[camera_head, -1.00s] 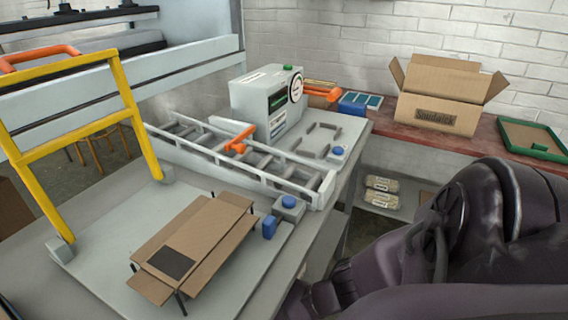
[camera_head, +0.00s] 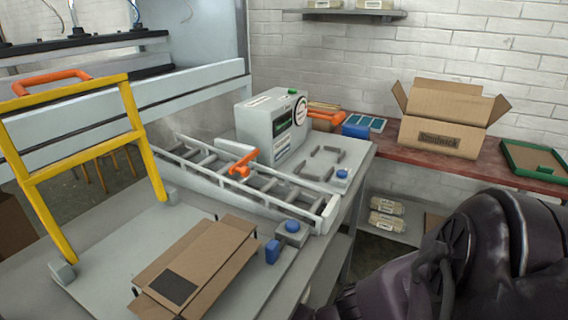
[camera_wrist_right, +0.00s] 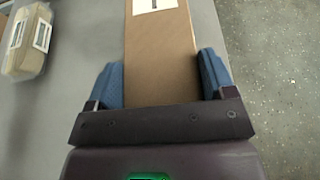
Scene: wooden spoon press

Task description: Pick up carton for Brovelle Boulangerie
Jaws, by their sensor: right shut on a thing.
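My right gripper (camera_wrist_right: 161,82) is shut on a long brown carton (camera_wrist_right: 160,50), with a blue pad against each side. A white label with a dark mark shows at the carton's far end. The carton is over or on a grey surface; I cannot tell whether it is lifted. The label is too cut off to read. In the head view my right arm covers the lower right, and its gripper is hidden. My left gripper is in neither view.
A wrapped package (camera_wrist_right: 28,42) lies left of the carton. In the head view, an open carton marked "Sandwick" (camera_head: 436,142) and a green-edged tray (camera_head: 537,158) stand on the red bench. A flat cardboard blank (camera_head: 205,258) lies on the front table.

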